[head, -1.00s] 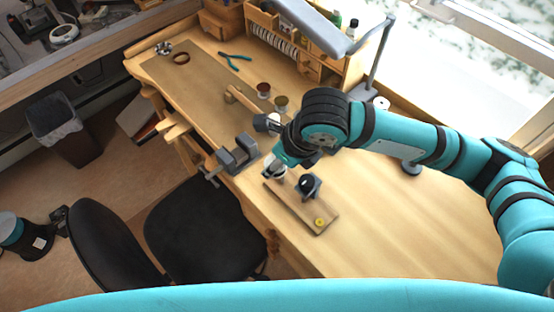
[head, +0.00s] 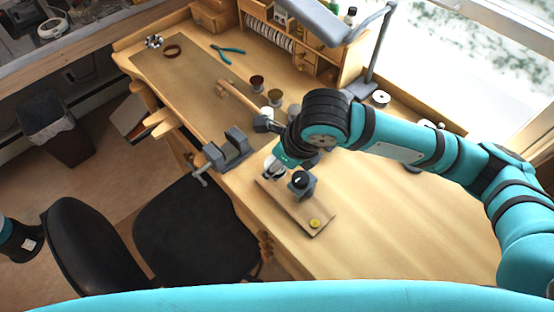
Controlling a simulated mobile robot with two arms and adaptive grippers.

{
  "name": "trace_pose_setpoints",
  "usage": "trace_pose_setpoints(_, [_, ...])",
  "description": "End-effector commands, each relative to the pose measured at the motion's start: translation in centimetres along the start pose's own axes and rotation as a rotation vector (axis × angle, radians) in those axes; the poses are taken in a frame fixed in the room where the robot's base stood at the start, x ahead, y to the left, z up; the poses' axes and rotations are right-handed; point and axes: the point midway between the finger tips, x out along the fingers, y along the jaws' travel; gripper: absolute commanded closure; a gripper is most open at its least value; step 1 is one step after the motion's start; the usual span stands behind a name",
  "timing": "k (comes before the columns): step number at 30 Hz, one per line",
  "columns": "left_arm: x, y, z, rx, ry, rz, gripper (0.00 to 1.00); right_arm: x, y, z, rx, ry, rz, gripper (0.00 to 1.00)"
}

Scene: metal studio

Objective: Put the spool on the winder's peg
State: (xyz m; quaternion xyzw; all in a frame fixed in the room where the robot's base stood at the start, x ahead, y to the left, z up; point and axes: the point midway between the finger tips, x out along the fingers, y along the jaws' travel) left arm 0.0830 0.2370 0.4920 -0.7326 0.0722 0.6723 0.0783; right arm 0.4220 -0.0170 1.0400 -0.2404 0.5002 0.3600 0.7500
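The winder appears to be the wooden board (head: 301,212) with a dark block (head: 303,184) and a small yellow piece (head: 315,223) at its near end. My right gripper (head: 274,168) points down at the board's far end, left of the dark block. A pale, shiny shape shows at its fingertips. I cannot tell whether this is the spool or part of the fingers, nor whether the fingers are open or shut. The peg cannot be made out. A white spool-like disc (head: 381,98) lies at the bench's back, near the lamp.
A grey vise (head: 231,149) sits on the bench's front edge, left of the board. A hammer (head: 238,100), small cups (head: 257,82) and pliers (head: 229,53) lie farther back. A lamp (head: 372,60) rises behind my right arm. The bench right of the board is clear.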

Motion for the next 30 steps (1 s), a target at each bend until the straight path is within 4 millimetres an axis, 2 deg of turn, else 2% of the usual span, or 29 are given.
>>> trace_pose_setpoints(5, [0.04,0.51,-0.81,-0.001,0.014,0.006,0.0,0.03,0.0,0.01,-0.001,-0.001,0.0,0.87])
trace_pose_setpoints(30, [-0.49,0.05,-0.38,0.003,0.006,0.001,0.0,0.07,-0.05,0.05,0.0,0.0,-0.001,0.87])
